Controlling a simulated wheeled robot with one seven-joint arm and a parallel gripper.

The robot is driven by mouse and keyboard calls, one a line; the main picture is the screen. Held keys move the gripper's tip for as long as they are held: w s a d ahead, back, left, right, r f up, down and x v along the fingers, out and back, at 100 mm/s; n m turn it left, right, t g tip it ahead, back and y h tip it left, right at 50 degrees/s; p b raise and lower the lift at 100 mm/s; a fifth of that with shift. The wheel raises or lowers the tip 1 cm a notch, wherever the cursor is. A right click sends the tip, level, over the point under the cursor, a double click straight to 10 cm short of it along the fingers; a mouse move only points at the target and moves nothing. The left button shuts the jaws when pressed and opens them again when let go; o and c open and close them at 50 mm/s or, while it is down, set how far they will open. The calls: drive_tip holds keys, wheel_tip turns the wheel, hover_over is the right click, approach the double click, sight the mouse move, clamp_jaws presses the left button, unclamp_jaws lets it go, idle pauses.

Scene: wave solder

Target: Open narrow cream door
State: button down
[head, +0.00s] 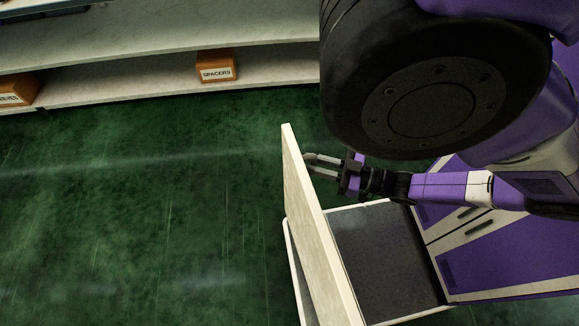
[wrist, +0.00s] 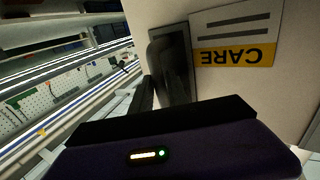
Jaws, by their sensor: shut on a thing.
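The narrow cream door (head: 311,235) shows in the head view as a tall thin panel, seen nearly edge-on from above. In the wrist view its cream face (wrist: 290,95) fills the right side, with an upside-down CARE label (wrist: 235,50) and a dark plate (wrist: 183,58) on it. My gripper (head: 314,162) is at the right side of the door near its far end, with its fingers closed against that face.
Pale shelves (head: 150,80) run along the back, with an orange SPACERS box (head: 216,66) and another orange box (head: 16,90) on them. Green floor (head: 140,210) lies open left of the door. A grey surface with a pale rim (head: 385,255) lies right of the door.

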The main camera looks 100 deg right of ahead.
drive_tip(key=shift+s+f, duration=0.1)
drive_tip(key=shift+s, duration=0.3)
drive_tip(key=c, duration=1.6)
unclamp_jaws()
drive_tip(key=shift+o, duration=0.2)
drive_tip(key=b+v, duration=0.1)
drive_tip(key=v, duration=0.6)
drive_tip(key=shift+s+a, duration=0.25)
drive_tip(key=shift+s, duration=0.05)
